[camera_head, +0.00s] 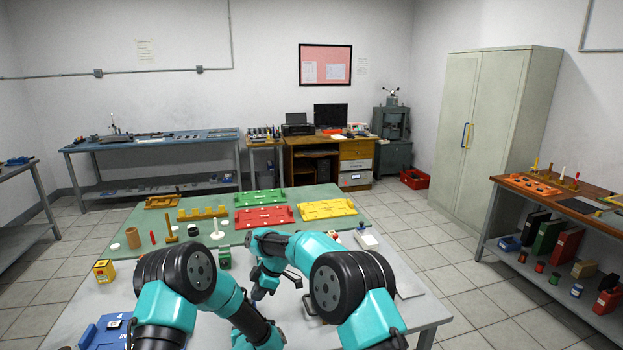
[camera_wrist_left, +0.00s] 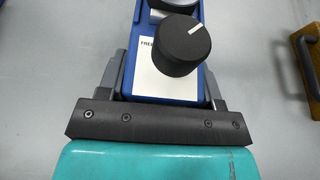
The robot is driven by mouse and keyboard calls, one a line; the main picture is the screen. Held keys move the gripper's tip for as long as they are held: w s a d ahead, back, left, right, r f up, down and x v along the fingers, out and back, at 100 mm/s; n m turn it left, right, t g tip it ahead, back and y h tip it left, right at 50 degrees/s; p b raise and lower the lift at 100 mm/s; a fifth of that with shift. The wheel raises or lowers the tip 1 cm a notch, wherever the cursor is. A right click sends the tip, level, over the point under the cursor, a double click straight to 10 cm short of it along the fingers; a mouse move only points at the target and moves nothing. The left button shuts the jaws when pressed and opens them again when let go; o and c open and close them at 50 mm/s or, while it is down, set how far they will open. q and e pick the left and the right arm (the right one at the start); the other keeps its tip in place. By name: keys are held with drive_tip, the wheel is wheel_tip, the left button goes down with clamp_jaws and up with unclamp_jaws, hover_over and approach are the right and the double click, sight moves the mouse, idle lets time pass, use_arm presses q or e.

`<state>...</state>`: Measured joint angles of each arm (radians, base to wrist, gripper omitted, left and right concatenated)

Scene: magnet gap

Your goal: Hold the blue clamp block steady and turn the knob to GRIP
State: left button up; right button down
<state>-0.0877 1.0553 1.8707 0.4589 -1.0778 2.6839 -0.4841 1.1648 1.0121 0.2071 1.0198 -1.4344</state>
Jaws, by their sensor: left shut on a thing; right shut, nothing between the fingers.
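The blue clamp block (camera_wrist_left: 147,22) is in the left wrist view, between the fingers of my left gripper (camera_wrist_left: 160,84), which is shut on its sides. A round black knob (camera_wrist_left: 183,46) stands on the block. Its white line points to the upper right, and a white label (camera_wrist_left: 146,70) beside it reads FREE; the word GRIP is not visible. In the head view my right gripper (camera_head: 260,291) is shut and empty above the grey table. My left gripper is not seen clearly in the head view.
A green mat (camera_head: 165,205) holds red (camera_head: 264,217), yellow and green plates. A yellow box (camera_head: 103,271) and a blue object (camera_head: 103,334) are at the table's left. A brown block with a dark handle (camera_wrist_left: 307,60) lies right of the clamp block.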

use_arm(q)
drive_tip(key=o, duration=1.1)
drive_tip(key=shift+s, duration=0.1)
drive_tip(key=v, duration=1.2)
